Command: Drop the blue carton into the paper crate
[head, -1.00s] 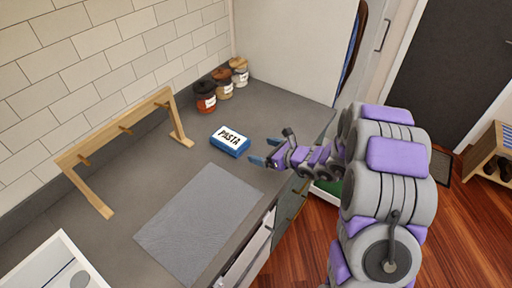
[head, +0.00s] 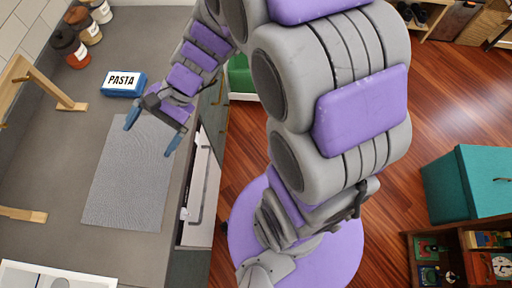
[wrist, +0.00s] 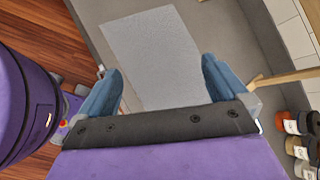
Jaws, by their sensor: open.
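The blue carton (head: 123,84), marked PASTA on its white top, lies flat on the grey counter in the head view. My gripper (head: 152,128) is open and empty, its blue fingers spread, over the far part of the grey mat and just nearer than the carton. Part of the gripper is close to the carton's right end; I cannot tell whether they touch. In the wrist view my gripper (wrist: 160,72) has only the mat between its fingers, and the carton is not seen. I cannot make out a paper crate for certain in either view.
The grey mat (head: 125,190) is bare. A wooden rack (head: 62,95) and several jars (head: 70,48) stand left. A white-edged container with green inside (head: 240,80) is low beyond the counter edge. A teal box (head: 468,183) stands right, with open wooden floor between.

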